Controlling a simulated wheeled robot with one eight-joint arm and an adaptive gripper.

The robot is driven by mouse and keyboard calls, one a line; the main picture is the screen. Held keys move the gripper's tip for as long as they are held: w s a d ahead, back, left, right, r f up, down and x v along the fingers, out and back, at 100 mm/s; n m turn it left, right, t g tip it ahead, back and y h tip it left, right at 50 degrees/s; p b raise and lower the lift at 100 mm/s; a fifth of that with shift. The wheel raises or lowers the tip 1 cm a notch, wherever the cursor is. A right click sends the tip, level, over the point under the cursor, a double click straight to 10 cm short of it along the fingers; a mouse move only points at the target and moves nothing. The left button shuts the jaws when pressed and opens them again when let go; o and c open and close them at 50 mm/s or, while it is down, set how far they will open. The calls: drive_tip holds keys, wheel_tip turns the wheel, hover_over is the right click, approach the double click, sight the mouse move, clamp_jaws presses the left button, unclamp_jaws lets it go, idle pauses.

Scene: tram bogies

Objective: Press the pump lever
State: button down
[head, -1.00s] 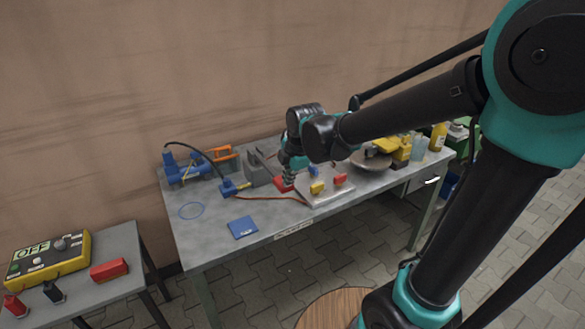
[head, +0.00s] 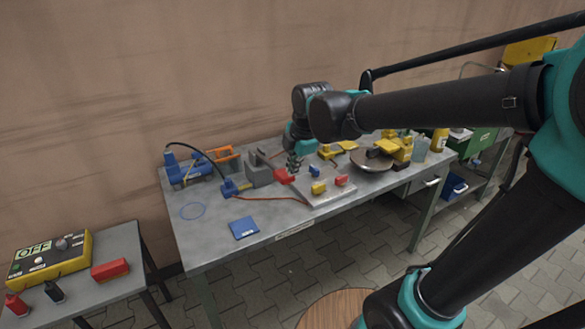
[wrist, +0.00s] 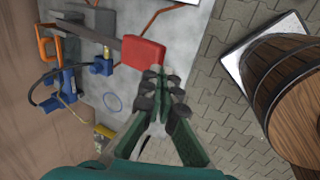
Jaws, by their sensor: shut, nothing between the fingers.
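The pump lever appears as a grey bar (wrist: 92,37) ending in a red pad (wrist: 143,54) in the wrist view. In the head view the red pad (head: 283,176) sits at the right of a grey block (head: 258,173) on the workbench. My gripper (head: 293,165) hangs just above and to the right of the red pad there. In the wrist view my gripper (wrist: 164,82) has its fingers together, with nothing between them, just below the red pad. I see no clear contact between fingers and pad; the pad's height is hard to judge.
A blue pump-like device (head: 182,167) with a black hose stands at the bench's left. A metal plate (head: 322,199) with coloured blocks lies right of the pad. A yellow OFF box (head: 48,260) stands on a side table.

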idle(0.4)
wheel_tip(320, 180, up, 12)
drive_tip(key=g+h, duration=0.3)
drive_tip(key=g, duration=0.2)
hover_over(284, 173)
drive_tip(key=w+a, duration=0.1)
drive_tip(key=w, duration=0.1)
drive_tip(key=shift+s+a+f, duration=0.1)
drive_tip(key=shift+a+f, duration=0.05)
drive_tip(key=shift+a, duration=0.05)
drive_tip(key=f, duration=0.4)
drive_tip(key=s+f, duration=0.1)
drive_tip(key=f, duration=0.4)
drive_tip(key=d+f, duration=0.1)
drive_tip(key=f, duration=0.4)
drive_tip(key=shift+s, duration=0.3)
drive_tip(key=shift+s+d+f+t, duration=0.2)
drive_tip(key=shift+f+t, duration=0.2)
drive_tip(key=shift+f, duration=0.2)
drive_tip(key=f+t+y, duration=0.1)
drive_tip(key=f, duration=0.2)
drive_tip(key=f+t+y, duration=0.1)
drive_tip(key=f, duration=0.2)
drive_tip(key=f+t+y, duration=0.1)
drive_tip(key=f+t, duration=0.1)
drive_tip(key=f, duration=0.1)
drive_tip(key=shift+s+d+f, duration=0.15)
drive_tip(key=shift+s+f, duration=0.2)
drive_tip(key=shift+f, duration=0.05)
